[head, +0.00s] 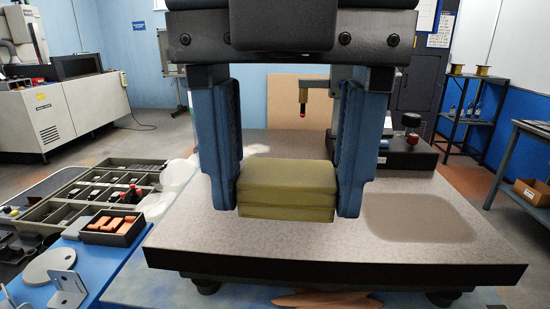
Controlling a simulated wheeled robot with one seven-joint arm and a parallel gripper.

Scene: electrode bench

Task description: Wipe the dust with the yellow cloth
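The yellow cloth (287,178) is a folded, olive-yellow pad in the middle of the head view, over the grey speckled slab (190,240). My gripper (287,205) points down with one blue finger on each side of the cloth. Both fingers meet the cloth's sides with no gap showing, so it looks shut on the cloth. I cannot tell whether the cloth's underside touches the slab. The dust (418,222) is a brownish, rounded patch on the slab to the right of my gripper. My gripper hides part of the slab's back.
On the left are a sectioned parts tray (95,190), a box of orange blocks (112,227) and a metal bracket (68,286). The slab's front is clear.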

